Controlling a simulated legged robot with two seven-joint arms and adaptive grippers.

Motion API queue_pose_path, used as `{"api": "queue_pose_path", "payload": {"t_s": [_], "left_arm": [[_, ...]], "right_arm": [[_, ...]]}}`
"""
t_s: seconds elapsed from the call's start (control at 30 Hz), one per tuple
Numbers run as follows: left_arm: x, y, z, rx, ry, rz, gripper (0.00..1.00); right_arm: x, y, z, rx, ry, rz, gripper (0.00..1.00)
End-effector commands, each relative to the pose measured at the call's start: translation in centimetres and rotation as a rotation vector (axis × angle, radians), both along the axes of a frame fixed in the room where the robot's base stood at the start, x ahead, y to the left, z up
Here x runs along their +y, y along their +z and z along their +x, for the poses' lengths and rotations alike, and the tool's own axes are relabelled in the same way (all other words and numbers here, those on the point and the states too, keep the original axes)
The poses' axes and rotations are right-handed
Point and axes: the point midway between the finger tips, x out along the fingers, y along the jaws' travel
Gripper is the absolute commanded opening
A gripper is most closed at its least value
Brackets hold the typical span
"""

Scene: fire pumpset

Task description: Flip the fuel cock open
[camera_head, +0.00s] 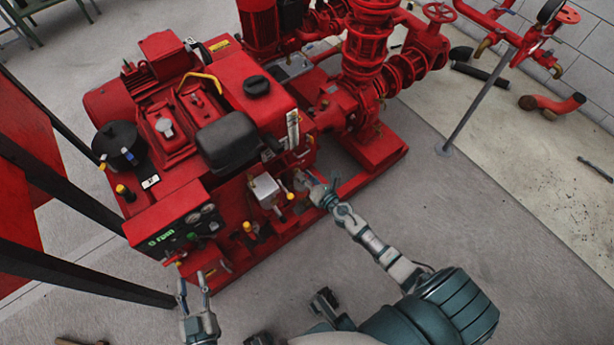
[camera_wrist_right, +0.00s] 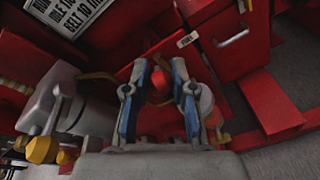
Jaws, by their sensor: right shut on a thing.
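The fuel cock appears to be the small red-ended part (camera_wrist_right: 160,84) between the fingers in the right wrist view; its body is mostly hidden by my gripper. My right gripper (camera_head: 308,182) is at the near right side of the red pumpset's engine (camera_head: 240,85). In the right wrist view, its two blue-lined fingers (camera_wrist_right: 159,95) are shut on this part, one on each side. I cannot tell the cock's angle. My left gripper (camera_head: 193,283) is empty, its fingers apart, in front of the control panel (camera_head: 182,232).
A grey metal box (camera_head: 265,188) and yellow-capped fittings (camera_head: 248,227) sit left of my right gripper. In the right wrist view, a metal handle (camera_wrist_right: 233,38) and a red block (camera_wrist_right: 270,103) are on the right. The floor (camera_head: 480,260) at right is open.

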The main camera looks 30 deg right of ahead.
Motion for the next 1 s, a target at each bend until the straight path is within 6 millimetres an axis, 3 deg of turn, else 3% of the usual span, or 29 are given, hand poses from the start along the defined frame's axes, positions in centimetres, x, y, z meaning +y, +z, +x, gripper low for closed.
{"api": "queue_pose_path", "payload": {"t_s": [0.03, 0.33, 0.37, 0.47, 0.8, 1.0], "left_arm": [[0.0, -0.1, 0.0, 0.002, 0.0, 0.0, 0.4], [0.0, -0.2, 0.0, 0.003, 0.001, 0.001, 0.4], [0.0, -0.2, 0.0, 0.002, 0.001, 0.001, 0.4], [0.0, -0.1, 0.0, 0.001, 0.001, -0.001, 0.4], [0.0, 0.0, -0.1, -0.002, -0.001, -0.001, 0.4], [0.0, 0.1, -0.1, -0.002, 0.0, 0.0, 0.4]], "right_arm": [[0.4, -0.8, -0.4, 0.015, 0.007, 0.001, 0.0], [0.4, -0.9, -0.4, 0.016, 0.008, 0.001, 0.0], [0.4, -0.9, -0.4, 0.016, 0.008, 0.001, 0.27], [0.4, -0.8, -0.4, 0.015, 0.007, 0.001, 0.51], [0.1, -0.2, -0.5, 0.005, 0.002, -0.002, 0.51], [-0.2, 0.3, -3.5, 0.007, 0.006, -0.005, 0.51]]}}
